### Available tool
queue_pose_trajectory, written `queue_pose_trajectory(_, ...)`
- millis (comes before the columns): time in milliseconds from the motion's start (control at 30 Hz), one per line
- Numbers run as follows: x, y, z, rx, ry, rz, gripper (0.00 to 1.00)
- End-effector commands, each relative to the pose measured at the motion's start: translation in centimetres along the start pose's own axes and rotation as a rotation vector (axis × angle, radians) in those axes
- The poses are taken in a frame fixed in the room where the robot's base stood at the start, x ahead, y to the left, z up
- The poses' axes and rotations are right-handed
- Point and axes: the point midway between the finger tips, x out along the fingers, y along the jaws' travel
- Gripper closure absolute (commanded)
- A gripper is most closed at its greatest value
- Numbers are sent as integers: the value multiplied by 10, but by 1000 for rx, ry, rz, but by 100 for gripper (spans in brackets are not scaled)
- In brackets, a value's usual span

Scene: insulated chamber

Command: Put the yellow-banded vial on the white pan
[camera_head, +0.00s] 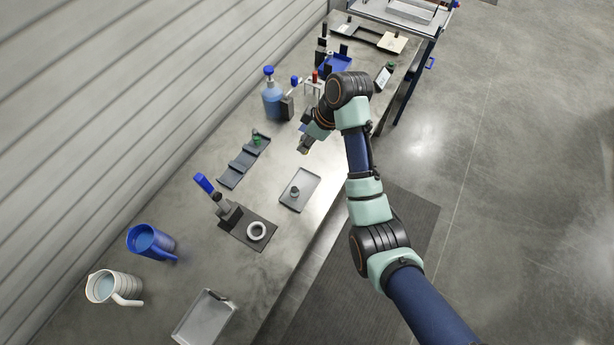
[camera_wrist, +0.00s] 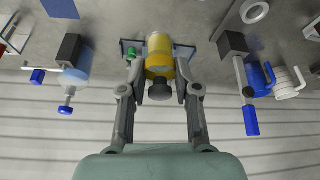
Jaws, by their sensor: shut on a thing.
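The yellow-banded vial (camera_wrist: 158,64) is between the fingertips of my gripper (camera_wrist: 160,82) in the wrist view. It has a clear part, a wide yellow band and a dark grey cap facing the wrist. In the head view my gripper (camera_head: 305,146) is above the bench, between the dark rack and a shallow pale tray; the vial cannot be made out there. The pale tray (camera_head: 304,203) holds a small grey-capped item. Another pale rimmed tray (camera_head: 196,325) lies at the near end of the bench. I cannot tell which is the white pan.
A dark stepped rack (camera_head: 232,178) holds a green-capped vial (camera_head: 256,140). A blue-handled stand (camera_head: 203,184) has a white ring (camera_head: 257,230) on its dark base. A blue jug (camera_head: 150,242), a white jug (camera_head: 112,287) and a blue-capped bottle (camera_head: 272,98) stand along the wall side.

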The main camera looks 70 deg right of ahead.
Motion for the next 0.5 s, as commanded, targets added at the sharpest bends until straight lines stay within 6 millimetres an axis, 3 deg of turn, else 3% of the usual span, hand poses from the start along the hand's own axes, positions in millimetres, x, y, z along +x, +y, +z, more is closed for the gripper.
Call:
queue_pose_trajectory(300, 94, -1, 40, 2, -3, -3, 100)
queue_pose_trajectory(500, 130, 0, 55, 1, -2, -1, 100)
